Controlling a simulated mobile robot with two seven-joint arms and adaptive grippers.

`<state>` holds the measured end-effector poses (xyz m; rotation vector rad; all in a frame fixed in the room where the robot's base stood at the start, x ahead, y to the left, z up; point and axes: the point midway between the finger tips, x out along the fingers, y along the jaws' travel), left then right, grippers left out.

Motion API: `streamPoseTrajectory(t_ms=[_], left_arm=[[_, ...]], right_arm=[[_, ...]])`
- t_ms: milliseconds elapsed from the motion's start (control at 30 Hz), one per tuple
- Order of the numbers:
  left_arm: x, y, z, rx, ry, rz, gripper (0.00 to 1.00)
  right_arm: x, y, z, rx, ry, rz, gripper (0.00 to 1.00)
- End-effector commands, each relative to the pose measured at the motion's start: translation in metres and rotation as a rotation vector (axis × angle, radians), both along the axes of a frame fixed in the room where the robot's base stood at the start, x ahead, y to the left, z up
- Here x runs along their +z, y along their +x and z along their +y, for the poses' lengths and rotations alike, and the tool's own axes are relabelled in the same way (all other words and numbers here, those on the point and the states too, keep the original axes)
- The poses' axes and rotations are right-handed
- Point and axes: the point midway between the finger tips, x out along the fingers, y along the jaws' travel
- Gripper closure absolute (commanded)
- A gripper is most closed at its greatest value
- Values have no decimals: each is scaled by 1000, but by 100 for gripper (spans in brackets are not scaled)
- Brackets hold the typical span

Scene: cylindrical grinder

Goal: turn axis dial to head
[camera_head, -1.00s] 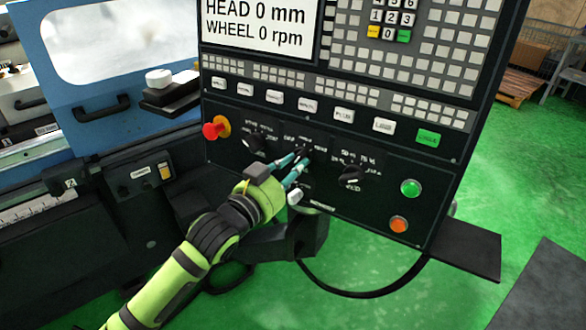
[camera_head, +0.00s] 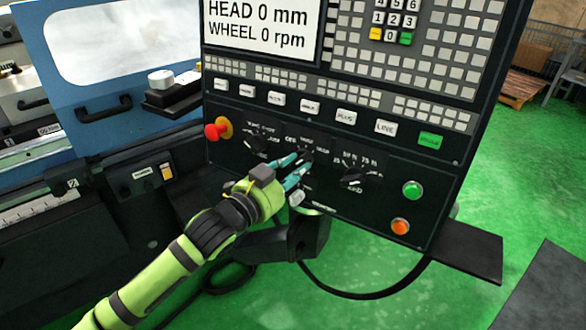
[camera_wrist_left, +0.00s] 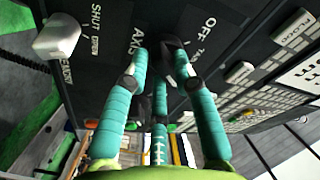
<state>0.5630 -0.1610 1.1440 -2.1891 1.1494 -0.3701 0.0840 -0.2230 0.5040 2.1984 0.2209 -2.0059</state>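The axis dial (camera_head: 307,154) is a dark knob in the middle of the lower control panel, partly hidden by my fingers. In the left wrist view, the dark knob (camera_wrist_left: 172,44) lies at the fingertips, between the "AXIS" and "OFF" lettering. Which label it points to cannot be read. My left gripper (camera_head: 293,166) reaches it from the lower left. In the left wrist view, its teal fingers (camera_wrist_left: 160,60) bend inward with a gap between the tips. The right tip overlaps the knob in view; firm contact cannot be told. My right gripper is out of view.
A second dial (camera_head: 258,141) and a red stop button (camera_head: 214,130) are to the left. A third dial (camera_head: 355,173), a green button (camera_head: 412,189) and an orange button (camera_head: 400,227) are to the right. The screen (camera_head: 262,28) reads HEAD 0 mm, WHEEL 0 rpm.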

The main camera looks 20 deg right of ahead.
Motion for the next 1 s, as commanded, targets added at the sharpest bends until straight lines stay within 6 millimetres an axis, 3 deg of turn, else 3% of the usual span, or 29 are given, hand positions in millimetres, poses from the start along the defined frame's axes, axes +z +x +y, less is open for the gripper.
streamPoseTrajectory(t_ms=[467,1000], left_arm=[[0,-3,5,2,-2,4,51],[4,-59,85,3,1,2,51]], right_arm=[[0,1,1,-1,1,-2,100],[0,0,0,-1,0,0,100]])
